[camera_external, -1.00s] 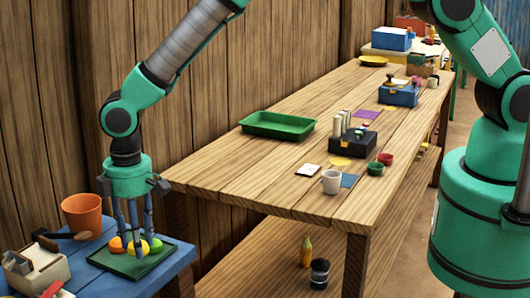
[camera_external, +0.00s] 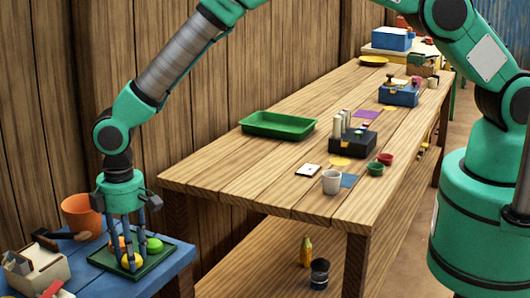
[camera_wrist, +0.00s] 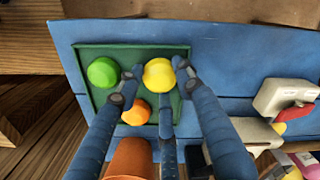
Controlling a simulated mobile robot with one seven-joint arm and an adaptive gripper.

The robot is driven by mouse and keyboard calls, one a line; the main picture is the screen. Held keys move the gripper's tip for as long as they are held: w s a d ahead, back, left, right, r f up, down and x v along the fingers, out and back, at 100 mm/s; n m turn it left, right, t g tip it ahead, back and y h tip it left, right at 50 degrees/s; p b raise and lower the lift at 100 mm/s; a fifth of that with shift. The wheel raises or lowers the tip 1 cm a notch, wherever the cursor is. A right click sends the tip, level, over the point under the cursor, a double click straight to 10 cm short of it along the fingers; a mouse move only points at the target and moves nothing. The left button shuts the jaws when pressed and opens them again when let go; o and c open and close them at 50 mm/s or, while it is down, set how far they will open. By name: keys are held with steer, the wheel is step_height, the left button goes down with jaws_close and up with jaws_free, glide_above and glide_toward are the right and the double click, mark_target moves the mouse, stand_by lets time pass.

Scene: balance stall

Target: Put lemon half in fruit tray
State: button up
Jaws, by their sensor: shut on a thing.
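The lemon half (camera_external: 131,261), a yellow dome, is over the front part of a small dark green tray (camera_external: 160,262) on the blue table. An orange half (camera_external: 117,242) and a green lime-like half (camera_external: 154,245) lie in the same tray. My gripper (camera_external: 128,264) points down with its three blue fingers around the lemon half and is shut on it. In the wrist view the lemon half (camera_wrist: 159,74) shows between the fingertips, near the tray's edge (camera_wrist: 130,47). Whether the lemon half touches the tray floor cannot be told.
An orange pot (camera_external: 81,214) and a dark-handled brush (camera_external: 75,236) are behind and left of the tray. A cream dispenser (camera_external: 36,268) stands at the left. A larger empty green tray (camera_external: 278,125) lies on the wooden table, with cups and boxes to its right.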

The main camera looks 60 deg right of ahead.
steer(key=shift+f, duration=0.2)
steer(key=o, duration=1)
steer(key=shift+r, duration=0.1)
step_height(320, 180, up, 12)
steer(key=shift+p, duration=0.45)
stand_by(0.5)
